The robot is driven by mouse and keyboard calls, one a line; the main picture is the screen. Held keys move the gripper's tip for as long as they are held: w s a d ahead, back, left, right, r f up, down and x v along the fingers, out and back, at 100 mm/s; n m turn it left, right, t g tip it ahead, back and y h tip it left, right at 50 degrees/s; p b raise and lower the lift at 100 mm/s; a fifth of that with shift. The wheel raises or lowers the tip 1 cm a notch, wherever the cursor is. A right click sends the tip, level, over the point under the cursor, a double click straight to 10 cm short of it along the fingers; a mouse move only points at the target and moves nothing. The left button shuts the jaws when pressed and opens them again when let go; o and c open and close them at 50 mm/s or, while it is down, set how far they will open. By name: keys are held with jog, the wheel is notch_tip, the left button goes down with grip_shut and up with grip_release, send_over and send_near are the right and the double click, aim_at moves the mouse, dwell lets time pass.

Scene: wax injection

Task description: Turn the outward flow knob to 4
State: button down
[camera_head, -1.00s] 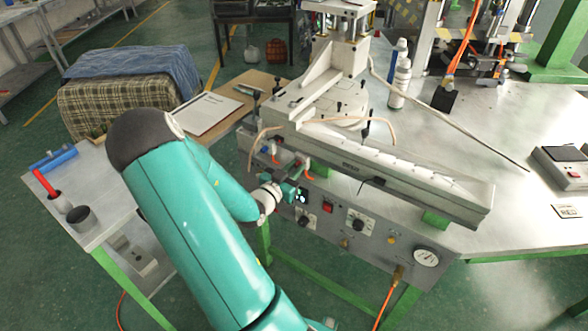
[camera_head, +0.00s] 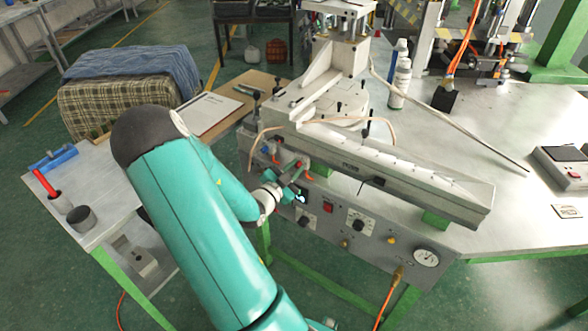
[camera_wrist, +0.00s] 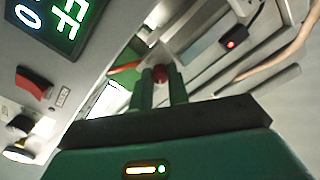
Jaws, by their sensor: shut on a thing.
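The grey control panel (camera_head: 330,226) of the wax machine has a black dial knob on a white scale at the left (camera_head: 307,220) and another near the middle (camera_head: 358,225). Their labels and settings are too small to read, so I cannot tell which is the outward flow knob. My gripper (camera_wrist: 160,88) is shut on a small round red knob (camera_wrist: 160,74), seen between the fingertips in the wrist view. In the head view my gripper (camera_head: 294,175) is at the machine's upper left, above the panel and its lit display (camera_head: 301,196).
A red switch (camera_head: 328,208) and a pressure gauge (camera_head: 426,258) are on the panel. The long metal trough (camera_head: 420,180) overhangs it. Orange parts (camera_head: 276,157) and a tan hose (camera_head: 254,140) are close to my gripper.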

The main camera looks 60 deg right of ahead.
jog(key=c, duration=1.3)
grip_release()
jog(key=shift+c, duration=0.2)
jog(key=w+a, duration=0.2)
jog(key=a, duration=1.1)
jog(key=shift+a, duration=0.35)
jog(key=shift+w, duration=0.1)
